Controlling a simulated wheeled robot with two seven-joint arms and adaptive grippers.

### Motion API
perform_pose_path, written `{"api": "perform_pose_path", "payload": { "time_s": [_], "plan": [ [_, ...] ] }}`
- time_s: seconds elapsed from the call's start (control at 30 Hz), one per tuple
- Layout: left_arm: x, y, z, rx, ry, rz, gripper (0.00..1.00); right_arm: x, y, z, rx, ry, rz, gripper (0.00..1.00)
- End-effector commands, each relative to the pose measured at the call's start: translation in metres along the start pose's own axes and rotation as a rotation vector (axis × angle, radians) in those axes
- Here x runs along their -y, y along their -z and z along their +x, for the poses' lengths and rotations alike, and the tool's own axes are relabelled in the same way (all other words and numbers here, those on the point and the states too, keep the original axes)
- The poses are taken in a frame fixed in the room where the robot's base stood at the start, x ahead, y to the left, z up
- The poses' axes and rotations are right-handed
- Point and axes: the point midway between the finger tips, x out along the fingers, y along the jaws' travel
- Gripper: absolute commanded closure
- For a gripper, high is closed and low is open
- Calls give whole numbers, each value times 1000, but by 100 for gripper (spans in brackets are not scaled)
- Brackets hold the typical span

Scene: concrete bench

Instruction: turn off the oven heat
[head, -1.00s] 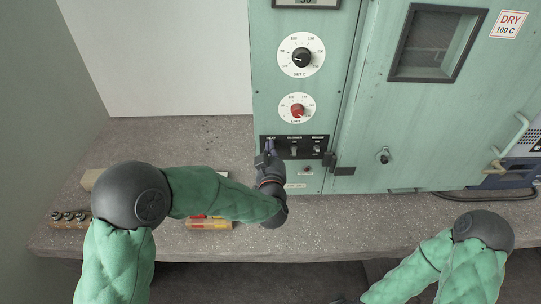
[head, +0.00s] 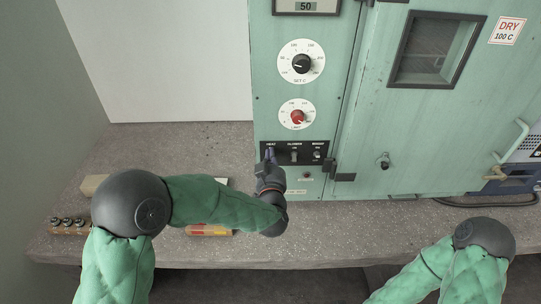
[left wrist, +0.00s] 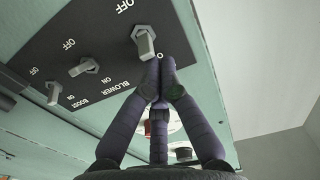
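The green oven (head: 351,110) stands at the back of the bench. Its black switch panel (head: 326,145) carries toggles marked HEAT, BLOWER and BOOST. My left gripper (head: 268,160) is at the HEAT toggle and hides it in the head view. In the left wrist view, the HEAT toggle (left wrist: 143,42) is a grey lever between OFF and a partly covered label. The purple fingers of my left gripper (left wrist: 160,64) are drawn together, tips beside that lever; whether they touch it is unclear. Nothing shows between them. My right gripper is out of view; only its arm shows.
Beside HEAT are the blower toggle (left wrist: 85,67) and boost toggle (left wrist: 53,93). Above the panel are a red-knobbed dial (head: 297,115), a black-knobbed dial (head: 301,64) and a display (head: 306,7) reading 50.

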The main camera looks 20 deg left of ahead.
Motion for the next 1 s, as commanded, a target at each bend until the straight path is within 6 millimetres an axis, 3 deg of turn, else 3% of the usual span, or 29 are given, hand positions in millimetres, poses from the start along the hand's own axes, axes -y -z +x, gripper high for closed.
{"api": "perform_pose_path", "payload": {
  "time_s": [1.0],
  "plan": [
    [0,-15,-6,0,0,0,100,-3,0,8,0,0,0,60]
  ]
}}
